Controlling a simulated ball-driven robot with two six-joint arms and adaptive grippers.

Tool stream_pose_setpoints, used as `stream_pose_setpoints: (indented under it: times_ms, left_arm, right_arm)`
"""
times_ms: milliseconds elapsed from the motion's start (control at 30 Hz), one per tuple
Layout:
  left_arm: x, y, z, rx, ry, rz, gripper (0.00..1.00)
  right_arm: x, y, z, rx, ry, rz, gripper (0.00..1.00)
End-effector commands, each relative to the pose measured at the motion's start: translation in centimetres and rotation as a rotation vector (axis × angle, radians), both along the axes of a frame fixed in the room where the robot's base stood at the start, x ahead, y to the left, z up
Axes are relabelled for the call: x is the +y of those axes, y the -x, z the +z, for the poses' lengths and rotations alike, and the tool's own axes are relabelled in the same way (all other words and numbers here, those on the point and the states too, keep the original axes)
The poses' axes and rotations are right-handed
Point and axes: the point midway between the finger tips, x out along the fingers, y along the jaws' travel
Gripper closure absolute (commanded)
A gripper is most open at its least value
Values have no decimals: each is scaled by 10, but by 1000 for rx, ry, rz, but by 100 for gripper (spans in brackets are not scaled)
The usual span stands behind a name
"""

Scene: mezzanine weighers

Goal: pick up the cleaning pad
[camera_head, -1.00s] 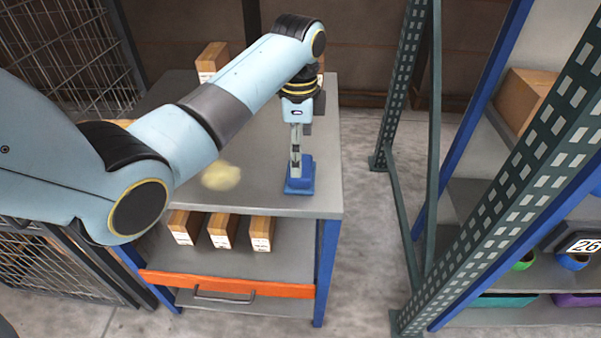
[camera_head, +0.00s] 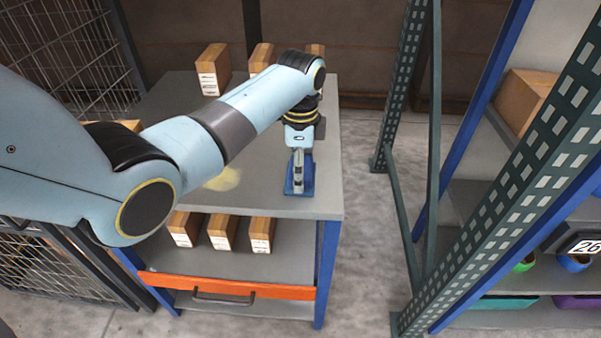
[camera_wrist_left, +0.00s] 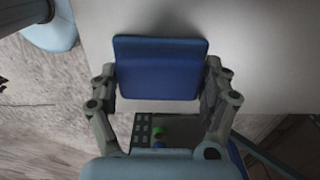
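The blue cleaning pad (camera_head: 292,190) lies on the grey top of the workbench near its right front edge. My left gripper (camera_head: 299,178) reaches down over it from above, and its fingers hide part of the pad. In the left wrist view the pad (camera_wrist_left: 160,72) fills the space between the fingertips of my left gripper (camera_wrist_left: 161,75). The fingers are spread wide, one along each side of the pad. Whether they touch its sides is hard to tell. My right gripper is not in view.
A pale yellow patch (camera_head: 224,179) is on the bench top left of the pad. Several wooden boxes stand at the back and on the shelf below. A green-posted rack (camera_head: 405,90) stands to the right, past a strip of floor.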

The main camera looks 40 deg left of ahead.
Motion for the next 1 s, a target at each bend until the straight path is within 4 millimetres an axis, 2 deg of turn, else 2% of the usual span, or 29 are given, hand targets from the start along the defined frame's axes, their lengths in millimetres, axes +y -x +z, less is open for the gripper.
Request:
stream_pose_setpoints:
  times_ms: [33, 100, 433, 567, 700, 1000]
  left_arm:
    - [0, 0, 0, 0, 0, 0, 43]
    - [0, 0, 0, 0, 0, 0, 52]
    - [0, 0, 4, -1, 0, 0, 53]
    - [0, -1, 17, -3, -1, 0, 53]
    - [0, -2, 42, -5, -1, 0, 53]
    - [-65, -27, 81, -5, 4, -1, 53]
  right_arm:
    - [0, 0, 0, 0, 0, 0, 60]
    - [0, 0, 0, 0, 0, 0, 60]
    - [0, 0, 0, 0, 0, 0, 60]
    - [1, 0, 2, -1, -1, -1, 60]
    - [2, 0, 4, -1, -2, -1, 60]
    - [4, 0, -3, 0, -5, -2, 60]
